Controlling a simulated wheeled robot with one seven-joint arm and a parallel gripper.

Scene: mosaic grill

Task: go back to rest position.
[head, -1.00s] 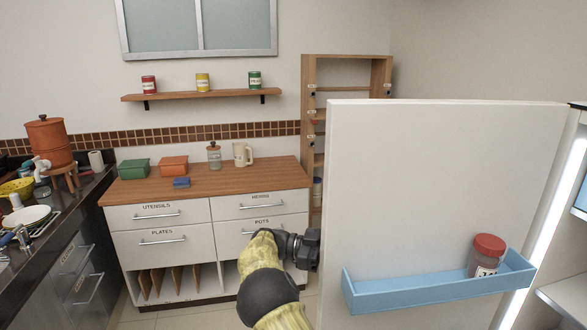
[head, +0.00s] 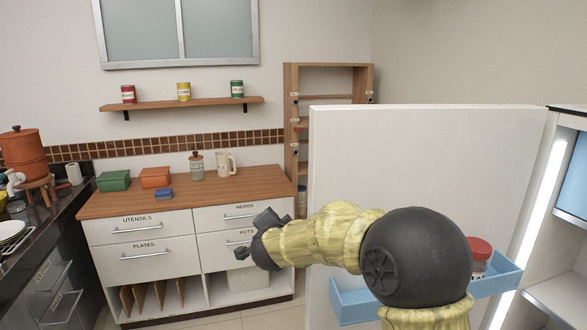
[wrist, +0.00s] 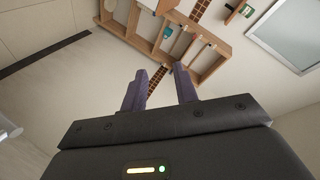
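My gripper (head: 262,222) is at the end of my raised, bent arm, in front of the drawer cabinet in the head view. In the wrist view its two purple fingers (wrist: 160,90) stand apart with nothing between them. The wrist view looks tilted toward the wall and the wooden shelf unit (wrist: 190,45). The gripper touches nothing that I can see.
An open white fridge door (head: 420,150) stands to the right, with a blue door bin (head: 350,298) holding a red-lidded jar (head: 480,250), partly behind my arm. The wooden-topped drawer cabinet (head: 185,192) is beyond my gripper. A dark counter (head: 60,225) is at the left.

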